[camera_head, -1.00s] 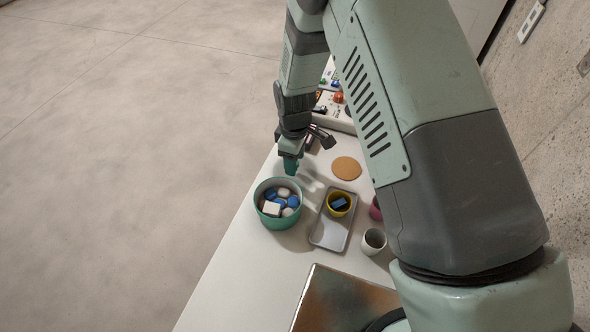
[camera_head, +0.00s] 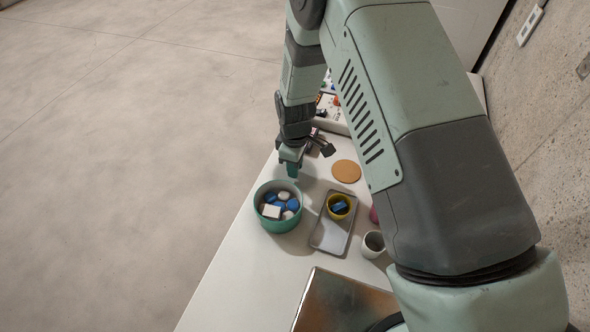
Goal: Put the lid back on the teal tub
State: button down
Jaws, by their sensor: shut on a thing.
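The teal tub (camera_head: 277,224) stands upright and open near the table's left edge. Several blue and white pieces (camera_head: 283,202) lie in it. My gripper (camera_head: 292,170) points down just beyond the tub's far rim, apart from it and above the table. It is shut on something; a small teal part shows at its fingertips. I cannot tell whether this is the lid seen edge-on. No lid shows clearly elsewhere, and my arm covers much of the table's right side.
A grey tray (camera_head: 329,237) with a yellow cup (camera_head: 339,205) holding a blue piece is right of the tub. A white cup (camera_head: 373,242), a tan disc (camera_head: 346,171) and a shiny metal plate (camera_head: 342,300) lie around it. The front left tabletop (camera_head: 235,290) is clear.

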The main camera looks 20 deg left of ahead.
jog(key=shift+n, duration=0.4)
jog(key=r, duration=1)
jog(key=shift+s+a, duration=0.1)
jog(key=shift+s, duration=0.25)
jog(key=s+r+n, duration=0.4)
jog(key=s+n, duration=0.8)
jog(key=n, duration=0.2)
jog(key=shift+w+d+f, duration=0.1)
jog(key=shift+d+f, duration=0.1)
jog(key=shift+f, duration=1.45)
jog(key=shift+d+f, duration=0.15)
jog(key=shift+f, duration=1.45)
jog(key=shift+f, duration=0.15)
jog(key=shift+c, duration=2.1)
grip_release()
notch_tip(320, 180, up, 7)
